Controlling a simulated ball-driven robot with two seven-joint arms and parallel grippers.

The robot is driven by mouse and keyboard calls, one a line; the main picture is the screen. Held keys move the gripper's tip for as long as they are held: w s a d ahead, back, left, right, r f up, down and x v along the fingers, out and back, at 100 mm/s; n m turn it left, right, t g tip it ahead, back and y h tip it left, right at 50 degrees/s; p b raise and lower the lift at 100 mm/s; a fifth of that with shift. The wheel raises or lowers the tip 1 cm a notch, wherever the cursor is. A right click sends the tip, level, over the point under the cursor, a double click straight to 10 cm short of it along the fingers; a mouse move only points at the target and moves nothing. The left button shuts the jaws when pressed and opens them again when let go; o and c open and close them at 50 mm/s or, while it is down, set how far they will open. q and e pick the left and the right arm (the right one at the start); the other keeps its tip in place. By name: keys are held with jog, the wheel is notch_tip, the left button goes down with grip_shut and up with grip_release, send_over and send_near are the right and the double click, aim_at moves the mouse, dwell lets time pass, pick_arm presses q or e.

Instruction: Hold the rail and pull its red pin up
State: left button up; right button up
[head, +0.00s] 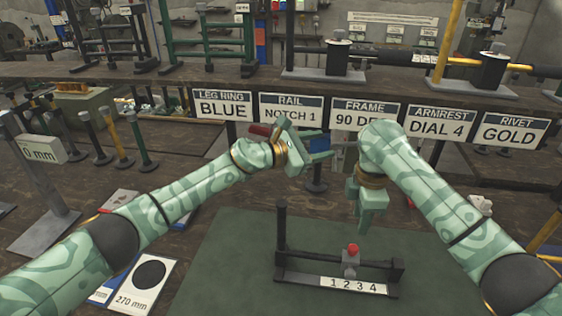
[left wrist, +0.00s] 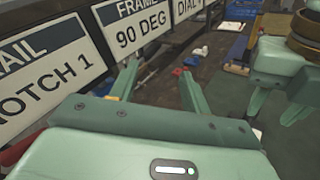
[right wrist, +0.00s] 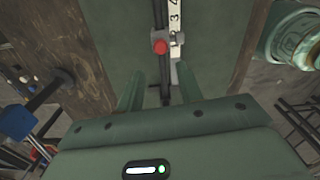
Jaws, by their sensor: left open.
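The rail (head: 325,278) lies on the green mat, with an upright post at its left end and a white strip numbered 1 to 4 along its front. A grey slider block (head: 350,266) sits near the middle of the rail, topped by the red pin (head: 352,249). The red pin also shows in the right wrist view (right wrist: 160,46), just beyond the fingertips. My right gripper (head: 363,232) points down above the rail, open and empty (right wrist: 158,78). My left gripper (head: 325,146) is higher, away from the rail near the signs, open and empty (left wrist: 162,78).
The green mat (head: 225,265) is bare around the rail. Signs reading LEG RING BLUE, RAIL NOTCH 1 (head: 291,114), FRAME, ARMREST and RIVET hang from the shelf edge behind. Posts and a 0 mm stand (head: 42,150) stand at left. A 270 mm card (head: 147,283) lies at the mat's left.

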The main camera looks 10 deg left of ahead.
pick_arm(q)
jog(key=s+d+f+m+g+y, duration=0.1)
jog(key=s+d+f+m+g, duration=0.1)
jog(key=s+d+m+g, duration=0.45)
notch_tip(320, 180, up, 4)
jog(key=r+m+g+y, duration=0.1)
jog(key=m+g+y, duration=0.3)
jog(key=m+y, duration=0.65)
send_over(282, 219)
jog(key=w, duration=0.1)
jog(key=n+y, duration=0.2)
jog(key=shift+h, duration=0.25)
notch_tip(282, 219, down, 16)
jog(key=shift+a+f, duration=0.1)
